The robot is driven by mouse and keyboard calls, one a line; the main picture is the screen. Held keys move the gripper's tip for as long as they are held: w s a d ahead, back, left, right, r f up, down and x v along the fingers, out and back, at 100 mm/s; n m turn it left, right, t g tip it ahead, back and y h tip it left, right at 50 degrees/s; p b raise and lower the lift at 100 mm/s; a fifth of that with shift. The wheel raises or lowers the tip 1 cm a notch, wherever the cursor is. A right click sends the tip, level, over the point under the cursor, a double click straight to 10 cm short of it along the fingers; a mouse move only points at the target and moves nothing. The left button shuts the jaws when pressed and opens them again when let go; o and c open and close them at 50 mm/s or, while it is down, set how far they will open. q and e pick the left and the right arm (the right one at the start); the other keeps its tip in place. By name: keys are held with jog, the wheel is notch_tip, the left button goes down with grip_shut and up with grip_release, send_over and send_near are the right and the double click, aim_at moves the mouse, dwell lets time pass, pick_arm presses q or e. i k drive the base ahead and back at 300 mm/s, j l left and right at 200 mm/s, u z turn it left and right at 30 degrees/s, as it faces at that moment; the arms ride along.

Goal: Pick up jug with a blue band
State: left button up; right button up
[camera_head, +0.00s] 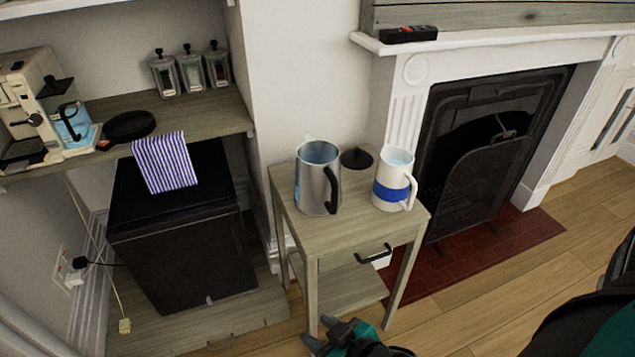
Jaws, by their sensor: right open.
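The jug with a blue band (393,180) is white with a white handle on its lower right. It stands upright on the right side of a small wooden side table (332,238). A steel jug (317,180) with a black handle stands to its left, apart from it. My right gripper (335,336) is at the bottom edge of the view, low in front of the table, open and apart from the jugs. My left gripper is not in view.
A round black lid (356,159) lies behind the jugs. The table has a drawer with a black handle (374,254). A fireplace (480,150) stands to the right, a black mini fridge (180,235) to the left.

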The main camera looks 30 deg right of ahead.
aim_at(394, 177)
jog(key=z, duration=1.5)
